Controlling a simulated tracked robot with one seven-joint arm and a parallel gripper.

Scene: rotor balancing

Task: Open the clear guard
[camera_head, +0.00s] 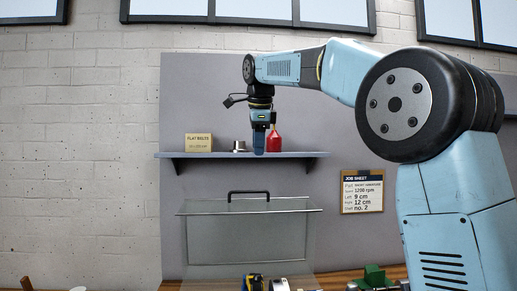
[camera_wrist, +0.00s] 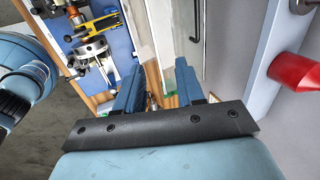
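The clear guard (camera_head: 250,238) is a see-through panel in the lower middle of the head view, with a thin rail along its top. A black bar handle (camera_head: 248,192) stands at that top edge. In the wrist view the clear panel (camera_wrist: 187,45) runs up the middle, with the black handle (camera_wrist: 196,20) at its right. My gripper (camera_head: 259,152) points down above the handle and apart from it. In the wrist view my gripper's blue fingers (camera_wrist: 157,88) are spread, with nothing held between them.
A shelf (camera_head: 190,156) behind my gripper holds a flat belts box (camera_head: 199,143), a metal part (camera_head: 239,146) and a red bottle (camera_head: 274,141). A job sheet (camera_head: 362,191) hangs at right. A green block (camera_head: 374,275) sits on the bench.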

